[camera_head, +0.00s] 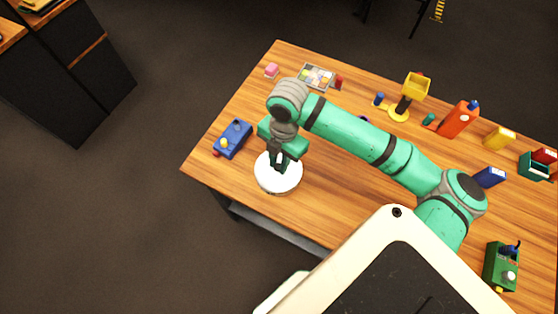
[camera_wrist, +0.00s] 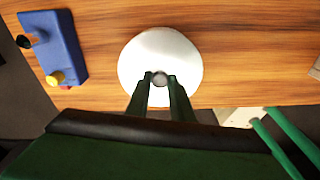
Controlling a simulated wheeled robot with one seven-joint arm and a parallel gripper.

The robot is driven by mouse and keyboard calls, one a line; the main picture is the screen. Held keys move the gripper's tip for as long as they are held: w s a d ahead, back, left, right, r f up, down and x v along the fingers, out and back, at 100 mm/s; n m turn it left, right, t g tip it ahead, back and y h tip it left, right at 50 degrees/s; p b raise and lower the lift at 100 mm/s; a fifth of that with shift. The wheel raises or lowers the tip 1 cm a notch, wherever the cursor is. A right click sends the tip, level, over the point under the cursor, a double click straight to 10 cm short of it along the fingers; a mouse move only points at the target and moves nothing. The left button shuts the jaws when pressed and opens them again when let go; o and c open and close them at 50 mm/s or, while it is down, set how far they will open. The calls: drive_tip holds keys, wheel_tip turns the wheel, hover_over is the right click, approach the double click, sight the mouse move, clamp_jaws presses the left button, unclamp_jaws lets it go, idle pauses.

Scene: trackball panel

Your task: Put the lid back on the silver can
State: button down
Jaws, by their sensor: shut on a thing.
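A round white lid (camera_head: 266,182) is near the front left edge of the table, and it also shows in the wrist view (camera_wrist: 160,48). A small grey knob (camera_wrist: 159,78) stands at its middle. My gripper (camera_head: 279,165) is over the lid, and its two fingers are shut on the knob from both sides. The silver can is not clearly seen in either view. Anything under the lid is hidden, so I cannot tell whether the lid rests on a can, on the table or is held above it.
A blue box with a yellow knob (camera_head: 232,139) stands just left of the lid. A tray of coloured pieces (camera_head: 316,76) and a pink block (camera_head: 272,71) lie at the back. A yellow stand (camera_head: 415,86) and a red-orange box (camera_head: 459,119) stand to the right.

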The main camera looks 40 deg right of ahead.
drive_tip(key=c, duration=1)
unclamp_jaws()
drive_tip(key=shift+r, duration=3.5)
